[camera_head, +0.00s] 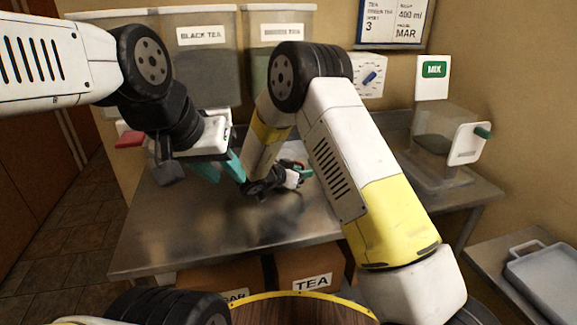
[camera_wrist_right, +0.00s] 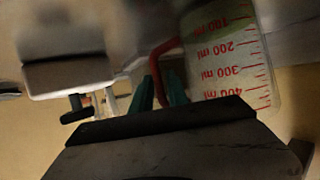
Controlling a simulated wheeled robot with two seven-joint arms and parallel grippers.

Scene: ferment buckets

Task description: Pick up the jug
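The jug (camera_wrist_right: 232,62) is clear, with red millilitre marks and a red handle (camera_wrist_right: 158,62). It appears upside down in the right wrist view, at the upper right. My right gripper (camera_wrist_right: 160,92) has its teal fingers close together on either side of the handle and looks shut on it. In the head view the right gripper (camera_head: 294,177) is low over the steel table, and my arm hides most of the jug. My left gripper (camera_head: 221,169) is open and empty, left of the right gripper, its teal fingers apart.
A steel table (camera_head: 150,235) has bare room at its front left. A black tea container (camera_head: 197,65) and a second labelled container (camera_head: 282,22) stand at the back. A clear mixing unit (camera_head: 440,130) stands at the right. A grey tray (camera_head: 545,275) lies at the lower right.

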